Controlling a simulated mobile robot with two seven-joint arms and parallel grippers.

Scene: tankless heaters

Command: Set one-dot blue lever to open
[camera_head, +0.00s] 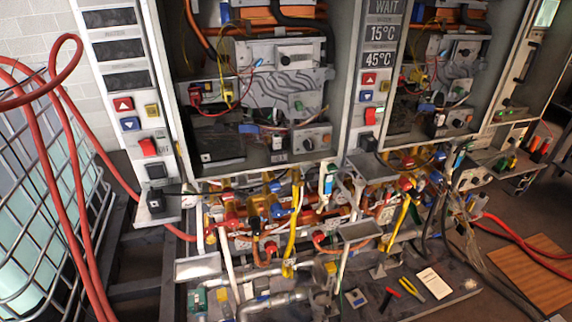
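Neither of my grippers shows in the head view. Small blue parts that look like lever handles sit among the valves below the heaters, one in the middle cluster (280,210) and another farther right (436,178). Dot marks on them are too small to make out, so I cannot tell which is the one-dot blue lever or how it is set. Red handles (271,248) and yellow pipes (294,225) crowd around them and partly hide the fittings.
Two open heater cabinets stand above the pipes; a display panel (383,35) between them reads WAIT, 15°C and 45°C. Red hoses (55,170) hang at the left before a wire cage (45,225). Pliers (410,288) and a white card (434,283) lie on the lower surface.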

